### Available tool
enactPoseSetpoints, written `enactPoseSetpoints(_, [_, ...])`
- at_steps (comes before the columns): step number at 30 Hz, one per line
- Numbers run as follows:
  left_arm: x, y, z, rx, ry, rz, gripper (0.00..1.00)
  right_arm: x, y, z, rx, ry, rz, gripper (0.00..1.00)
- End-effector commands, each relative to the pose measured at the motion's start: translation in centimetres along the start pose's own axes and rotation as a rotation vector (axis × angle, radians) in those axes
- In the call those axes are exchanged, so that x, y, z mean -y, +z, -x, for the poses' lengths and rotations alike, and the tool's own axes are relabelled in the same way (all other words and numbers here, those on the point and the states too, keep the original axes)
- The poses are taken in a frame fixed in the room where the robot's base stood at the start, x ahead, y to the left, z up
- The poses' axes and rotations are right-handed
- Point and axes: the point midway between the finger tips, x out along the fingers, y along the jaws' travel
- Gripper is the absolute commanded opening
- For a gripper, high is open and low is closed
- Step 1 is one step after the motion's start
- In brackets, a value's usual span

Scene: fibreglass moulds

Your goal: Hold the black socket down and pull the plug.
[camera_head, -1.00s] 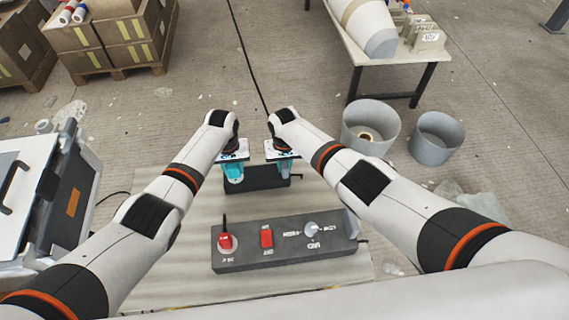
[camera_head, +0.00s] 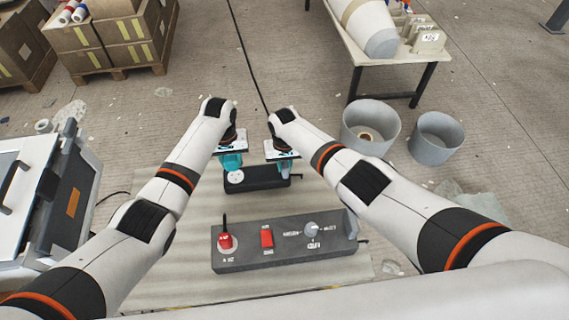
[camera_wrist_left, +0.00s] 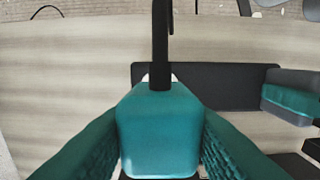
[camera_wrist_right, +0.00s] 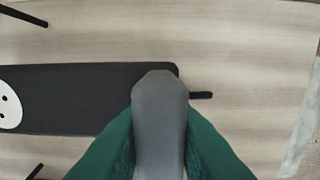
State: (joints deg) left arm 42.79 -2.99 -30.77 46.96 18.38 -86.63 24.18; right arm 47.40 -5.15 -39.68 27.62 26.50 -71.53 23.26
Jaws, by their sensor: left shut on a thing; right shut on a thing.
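The black socket (camera_head: 262,180) lies on a pale board, and its white round face with holes is uncovered at its left end. The socket also shows in the right wrist view (camera_wrist_right: 80,90), with the white face (camera_wrist_right: 8,105) at the left. My left gripper (camera_head: 231,162) is shut on the teal plug (camera_wrist_left: 160,130), which has a black cable and appears raised clear of the face. My right gripper (camera_head: 285,166) is shut on a grey grip (camera_wrist_right: 158,120) at the socket's right end.
A dark control box (camera_head: 285,243) with a red knob, red switch and grey dial lies on the near side of the board. A grey case (camera_head: 40,200) stands left. Two grey tubs (camera_head: 437,138) stand on the floor at right.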

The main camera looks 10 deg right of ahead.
Motion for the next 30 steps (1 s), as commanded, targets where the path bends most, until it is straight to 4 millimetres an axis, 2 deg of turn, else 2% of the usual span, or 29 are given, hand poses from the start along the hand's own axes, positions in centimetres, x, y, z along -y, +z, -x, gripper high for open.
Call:
enactPoseSetpoints(14, [0.0, 0.0, 0.4, 0.001, 0.0, 0.0, 0.0, 0.0, 0.0, 0.0, 0.0, -0.001, 0.0, 0.0])
enactPoseSetpoints(30, [0.0, 0.0, 3.0, 0.001, 0.0, 0.0, 0.0, 0.0, 0.0, 0.0, 0.0, -0.001, 0.0, 0.0])
